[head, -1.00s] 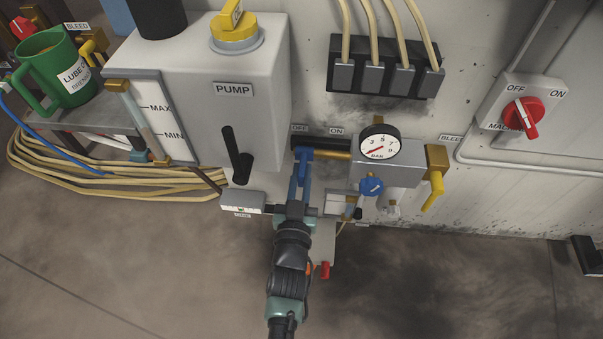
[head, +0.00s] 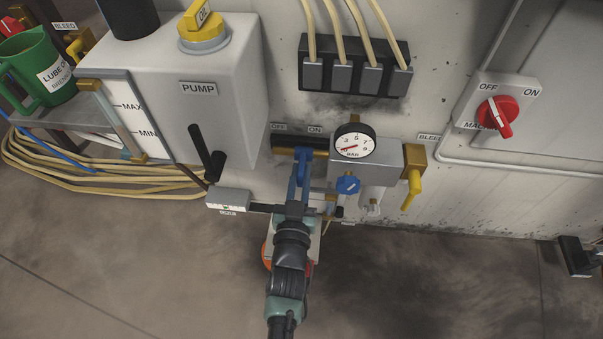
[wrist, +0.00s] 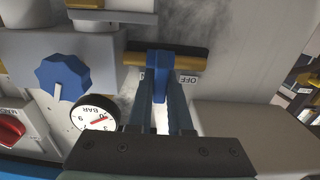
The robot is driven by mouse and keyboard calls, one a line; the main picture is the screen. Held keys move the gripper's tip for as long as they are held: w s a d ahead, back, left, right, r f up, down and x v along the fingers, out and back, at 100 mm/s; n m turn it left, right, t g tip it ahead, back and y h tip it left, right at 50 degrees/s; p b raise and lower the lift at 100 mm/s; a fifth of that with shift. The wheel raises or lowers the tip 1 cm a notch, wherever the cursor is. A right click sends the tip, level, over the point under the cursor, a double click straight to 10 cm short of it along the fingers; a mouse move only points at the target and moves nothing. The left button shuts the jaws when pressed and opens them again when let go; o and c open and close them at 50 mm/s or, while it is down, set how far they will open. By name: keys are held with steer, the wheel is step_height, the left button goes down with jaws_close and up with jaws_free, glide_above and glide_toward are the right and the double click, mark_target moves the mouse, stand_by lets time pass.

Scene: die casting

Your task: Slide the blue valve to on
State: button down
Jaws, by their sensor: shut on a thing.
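The blue valve (head: 303,152) is a slider on a brass pipe (head: 322,154), under the OFF label (head: 279,126) and ON label (head: 315,129). It now sits between the two labels, closer to ON. My gripper (head: 300,166) reaches up from below and is shut on the valve. In the wrist view, which is upside down, the blue valve (wrist: 160,64) lies between the fingers of my gripper (wrist: 160,88). There the OFF label (wrist: 187,79) shows to the right, and the ON label is mostly hidden behind a finger.
A pressure gauge (head: 354,144) and a blue knob (head: 348,185) are just right of the valve. The pump tank (head: 200,70) with a black lever (head: 207,153) stands left. A yellow bleed valve (head: 412,188) is further right. A grey box (head: 228,200) is low on the left.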

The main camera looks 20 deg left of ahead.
steer(key=c, duration=1)
jaws_free()
steer(key=shift+w+d, duration=0.1)
steer(key=shift+d, duration=0.3)
steer(key=shift+c, duration=0.2)
steer(key=shift+o, duration=1)
steer(key=shift+a, duration=0.1)
steer(key=p+v, duration=0.4)
steer(key=v, duration=0.9)
steer(key=shift+r, duration=0.15)
